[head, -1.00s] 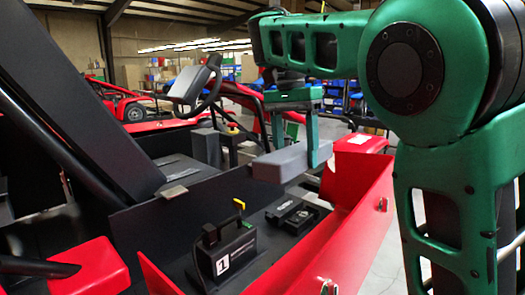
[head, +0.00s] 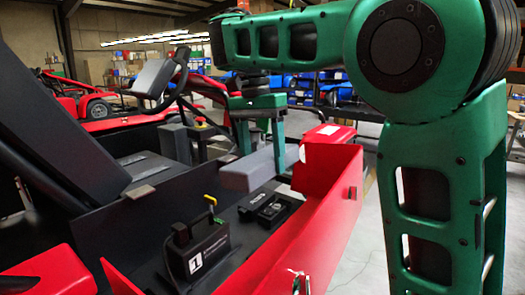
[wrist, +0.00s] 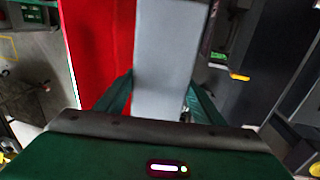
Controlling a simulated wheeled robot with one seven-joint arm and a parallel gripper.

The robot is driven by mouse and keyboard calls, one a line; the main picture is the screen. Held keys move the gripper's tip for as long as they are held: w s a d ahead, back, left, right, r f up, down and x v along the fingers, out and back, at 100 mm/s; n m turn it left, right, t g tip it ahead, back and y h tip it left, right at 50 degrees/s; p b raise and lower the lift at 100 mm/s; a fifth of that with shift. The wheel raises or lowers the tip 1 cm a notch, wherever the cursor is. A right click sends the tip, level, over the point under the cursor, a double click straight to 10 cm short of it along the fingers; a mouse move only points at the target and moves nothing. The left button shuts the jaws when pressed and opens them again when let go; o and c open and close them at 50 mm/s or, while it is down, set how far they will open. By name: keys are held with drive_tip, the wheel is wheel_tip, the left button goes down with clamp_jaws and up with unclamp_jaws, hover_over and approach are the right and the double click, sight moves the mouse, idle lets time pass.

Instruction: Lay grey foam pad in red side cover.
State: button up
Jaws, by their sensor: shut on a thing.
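The grey foam pad (head: 247,176) is a flat oblong block held above the far part of the red side cover (head: 322,222). In the head view the cover shows as a long red wall along the right of a dark bay. My gripper (head: 262,150) points down and is shut on the pad, with a green finger on either side. The wrist view shows the pad (wrist: 170,55) lengthwise between my gripper's fingers (wrist: 160,100), with a red panel beside it on the left. I cannot tell whether the pad's underside touches anything.
A black box marked 1 (head: 198,255) with a yellow-tipped lever stands in the bay. A black latch-like block (head: 268,208) lies beyond it, close below the pad. A dark panel (head: 130,222) bounds the bay on the left. Open floor lies right of the cover.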

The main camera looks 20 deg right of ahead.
drive_tip(key=shift+d+f, duration=0.25)
drive_tip(key=shift+f, duration=0.6)
drive_tip(key=shift+s+f, duration=0.25)
drive_tip(key=shift+f, duration=0.25)
drive_tip(key=shift+d+f, duration=0.1)
drive_tip(key=shift+f, duration=0.55)
drive_tip(key=shift+s+d+f, duration=0.2)
drive_tip(key=shift+s+f, duration=0.2)
drive_tip(key=shift+f, duration=2.9)
drive_tip(key=shift+s+d+f, duration=0.2)
drive_tip(key=shift+s+f, duration=0.2)
drive_tip(key=shift+f, duration=2.9)
drive_tip(key=shift+s+d+f, duration=0.2)
drive_tip(key=shift+s+f, duration=0.2)
drive_tip(key=shift+f, duration=2.9)
drive_tip(key=o, duration=1.1)
drive_tip(key=shift+o, duration=0.2)
